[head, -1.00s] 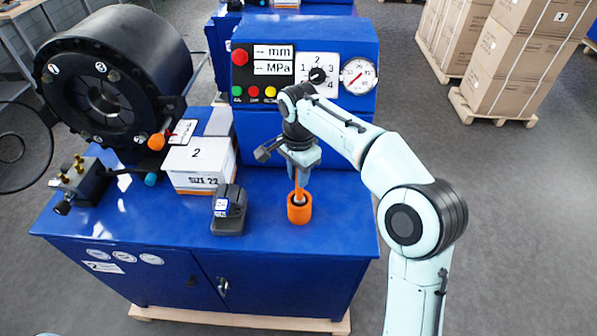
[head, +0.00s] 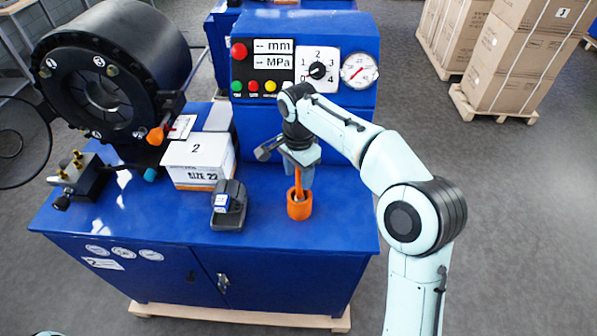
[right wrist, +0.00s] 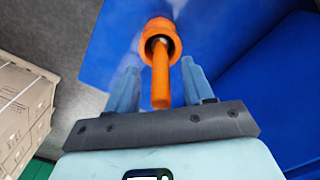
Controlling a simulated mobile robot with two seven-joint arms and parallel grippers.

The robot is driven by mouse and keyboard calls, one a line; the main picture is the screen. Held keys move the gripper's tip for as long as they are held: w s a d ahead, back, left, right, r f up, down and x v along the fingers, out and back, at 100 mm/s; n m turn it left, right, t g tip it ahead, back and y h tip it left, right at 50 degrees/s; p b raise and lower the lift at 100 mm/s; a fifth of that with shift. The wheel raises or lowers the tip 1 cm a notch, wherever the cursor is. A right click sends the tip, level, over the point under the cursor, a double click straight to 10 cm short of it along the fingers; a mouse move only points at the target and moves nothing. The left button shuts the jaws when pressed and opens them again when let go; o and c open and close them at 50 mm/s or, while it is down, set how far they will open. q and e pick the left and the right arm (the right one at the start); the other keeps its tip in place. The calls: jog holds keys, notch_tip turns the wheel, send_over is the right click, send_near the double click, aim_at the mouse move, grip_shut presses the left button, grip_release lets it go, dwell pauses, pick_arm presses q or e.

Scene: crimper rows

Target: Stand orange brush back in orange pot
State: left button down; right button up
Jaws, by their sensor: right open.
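The orange pot (head: 299,210) stands upright on the blue bench top, near its front right part. The orange brush (head: 299,182) stands in the pot with its handle up; its lower end is hidden inside. In the right wrist view the handle (right wrist: 160,85) rises out of the pot mouth (right wrist: 159,32). My right gripper (right wrist: 160,76) is open above the pot, with one finger on each side of the handle and gaps between. In the head view the gripper (head: 300,169) points down over the pot. My left gripper is out of view.
A small black device (head: 229,206) stands left of the pot, with a white box (head: 200,160) marked 2 behind it. The blue control panel (head: 305,112) rises behind my gripper. A large black crimper head (head: 112,75) fills the back left. The bench right of the pot is clear.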

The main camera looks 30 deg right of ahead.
pick_arm(q)
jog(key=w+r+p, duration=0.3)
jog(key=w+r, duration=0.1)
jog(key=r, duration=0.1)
jog(key=shift+p, duration=0.3)
pick_arm(e)
notch_tip(320, 180, up, 13)
jog(key=shift+r, duration=0.15)
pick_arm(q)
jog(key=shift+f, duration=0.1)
